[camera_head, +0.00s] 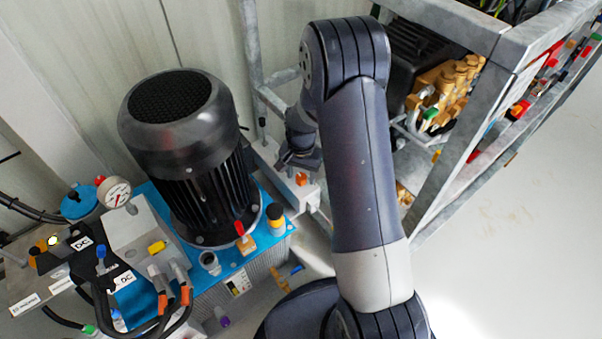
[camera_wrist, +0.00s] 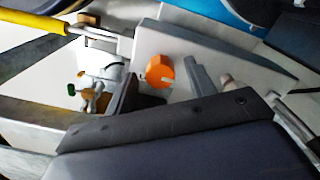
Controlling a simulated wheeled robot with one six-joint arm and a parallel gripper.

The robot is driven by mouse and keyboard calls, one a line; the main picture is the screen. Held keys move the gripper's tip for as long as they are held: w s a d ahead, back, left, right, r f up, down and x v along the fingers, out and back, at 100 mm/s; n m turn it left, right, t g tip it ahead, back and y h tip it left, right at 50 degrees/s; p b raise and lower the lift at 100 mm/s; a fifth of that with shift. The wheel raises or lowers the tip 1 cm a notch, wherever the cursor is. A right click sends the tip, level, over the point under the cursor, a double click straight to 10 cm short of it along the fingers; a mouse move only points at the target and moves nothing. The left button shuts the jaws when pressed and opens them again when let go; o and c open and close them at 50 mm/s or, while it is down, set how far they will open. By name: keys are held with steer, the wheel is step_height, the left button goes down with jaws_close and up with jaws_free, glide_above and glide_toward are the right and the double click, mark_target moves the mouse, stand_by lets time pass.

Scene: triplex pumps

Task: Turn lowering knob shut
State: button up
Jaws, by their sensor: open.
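An orange round knob (camera_wrist: 160,72) with a pale slot mark shows in the wrist view, on a light grey block (camera_wrist: 152,42). I take it to be the lowering knob; no label on it is readable. In the head view a small orange knob (camera_head: 301,179) shows just below my gripper (camera_head: 299,161). In the wrist view my gripper (camera_wrist: 159,86) is open and empty, with one finger to each side of the orange knob in the picture. Whether a finger touches the knob cannot be told.
A large black motor (camera_head: 185,150) stands on a blue plate (camera_head: 205,275) to the left. A metal frame (camera_head: 455,130) with a brass pump (camera_head: 450,85) is to the right. A yellow rod (camera_wrist: 30,22) and a small brass fitting (camera_wrist: 95,102) lie left of the knob.

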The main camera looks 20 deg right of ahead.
mark_target(301, 176)
step_height(301, 176, up, 11)
steer(key=p, duration=0.2)
steer(key=shift+p, duration=0.3)
steer(key=shift+f, duration=0.15)
step_height(301, 176, down, 11)
steer(key=b, duration=0.2)
steer(key=shift+b, duration=0.4)
steer(key=shift+r, duration=0.2)
